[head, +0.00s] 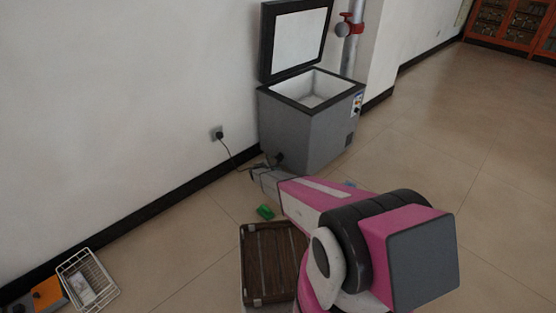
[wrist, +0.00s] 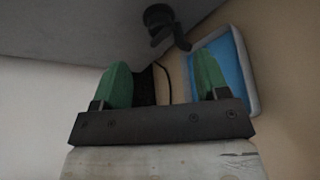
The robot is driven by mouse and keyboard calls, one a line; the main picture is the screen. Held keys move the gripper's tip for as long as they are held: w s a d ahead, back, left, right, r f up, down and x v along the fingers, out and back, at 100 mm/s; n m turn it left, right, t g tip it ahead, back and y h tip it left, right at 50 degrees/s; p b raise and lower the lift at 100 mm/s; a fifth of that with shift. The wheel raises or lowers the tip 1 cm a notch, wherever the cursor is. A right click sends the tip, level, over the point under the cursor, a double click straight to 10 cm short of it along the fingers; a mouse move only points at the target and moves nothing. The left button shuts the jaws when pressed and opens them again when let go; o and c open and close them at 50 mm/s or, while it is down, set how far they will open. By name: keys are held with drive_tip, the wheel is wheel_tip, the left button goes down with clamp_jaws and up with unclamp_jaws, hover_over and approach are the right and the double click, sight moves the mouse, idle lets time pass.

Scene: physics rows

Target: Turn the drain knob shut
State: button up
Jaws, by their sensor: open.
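A grey chest freezer (head: 300,130) with its lid raised stands against the wall. The black drain knob (head: 279,157) sits low on its side, just beyond the end of my arm. In the wrist view the drain knob (wrist: 158,15) has a round black body with a bent arm or spout reaching down to the right. My gripper (wrist: 161,62) is open and empty, with its two green fingers apart. The knob is ahead of the fingers, above the gap in the picture, not visibly touched. In the head view the gripper's fingers are hard to make out.
A blue tray with a pale rim (wrist: 250,98) lies on the floor beyond the right finger. A power cord runs from a wall socket (head: 217,133) towards the freezer. A brown slatted crate (head: 254,294), a green object (head: 265,212) and a white wire basket (head: 109,290) are nearby. Floor at right is clear.

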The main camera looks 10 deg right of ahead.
sight(278, 158)
drive_tip(key=shift+n, duration=0.3)
drive_tip(key=x, duration=0.7)
drive_tip(key=a+x, duration=0.1)
drive_tip(key=x, duration=0.3)
drive_tip(key=shift+w+f, duration=0.4)
